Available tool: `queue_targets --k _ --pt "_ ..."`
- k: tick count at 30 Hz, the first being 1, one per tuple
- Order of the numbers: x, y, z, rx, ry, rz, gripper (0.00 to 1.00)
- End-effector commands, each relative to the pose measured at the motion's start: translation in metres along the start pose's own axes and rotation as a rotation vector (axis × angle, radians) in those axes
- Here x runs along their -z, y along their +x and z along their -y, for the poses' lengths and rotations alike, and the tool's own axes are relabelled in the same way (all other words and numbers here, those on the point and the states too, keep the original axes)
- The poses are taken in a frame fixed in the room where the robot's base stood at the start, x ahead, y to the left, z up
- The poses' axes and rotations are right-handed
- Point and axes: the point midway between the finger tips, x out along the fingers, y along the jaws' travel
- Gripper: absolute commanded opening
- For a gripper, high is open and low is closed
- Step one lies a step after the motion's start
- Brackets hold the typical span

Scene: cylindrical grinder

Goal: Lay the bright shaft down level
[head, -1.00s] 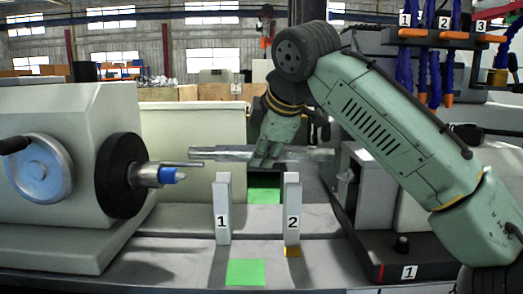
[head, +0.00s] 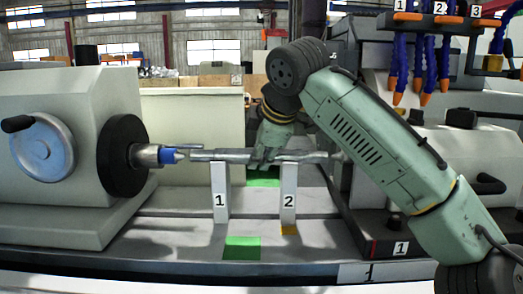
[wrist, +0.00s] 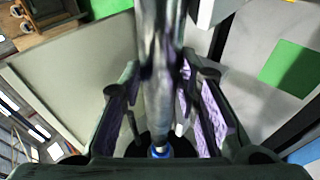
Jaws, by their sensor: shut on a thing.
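The bright shaft (head: 312,157) lies nearly level across the middle of the head view. My gripper (head: 262,162) is shut on it from above, near its middle. The shaft's underside is at the tops of the numbered posts, post 1 (head: 219,185) and post 2 (head: 288,190); I cannot tell whether it touches them. Its left end is close to the blue-collared spindle nose (head: 167,155). In the wrist view the shaft (wrist: 158,70) runs between my gripper's fingers (wrist: 165,105), with the blue collar (wrist: 160,150) beyond it.
The headstock (head: 55,170) with a handwheel (head: 43,146) stands at the left. Green patches (head: 242,248) mark the bed. Blue hoses with orange nozzles (head: 420,85) hang at the upper right. A dark base labelled 1 (head: 385,235) stands right of the posts.

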Motion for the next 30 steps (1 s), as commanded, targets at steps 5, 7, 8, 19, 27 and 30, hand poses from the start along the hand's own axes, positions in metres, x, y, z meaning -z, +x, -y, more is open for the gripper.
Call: queue_targets --k 5,7,8,19,27,30 --pt "0.0016 -0.0027 -0.0030 -0.010 0.000 -0.004 0.00" --pt "0.0016 -0.0027 -0.0030 -0.010 0.000 -0.004 0.00" --pt "0.0016 -0.0027 -0.0030 -0.010 0.000 -0.004 0.30" --pt "0.0005 -0.0007 -0.0011 -0.004 0.000 -0.001 0.53" --pt "-0.0011 0.0022 0.0024 0.008 0.000 0.003 0.53" --pt "-0.0002 -0.0058 0.0011 0.004 0.000 0.000 0.53"
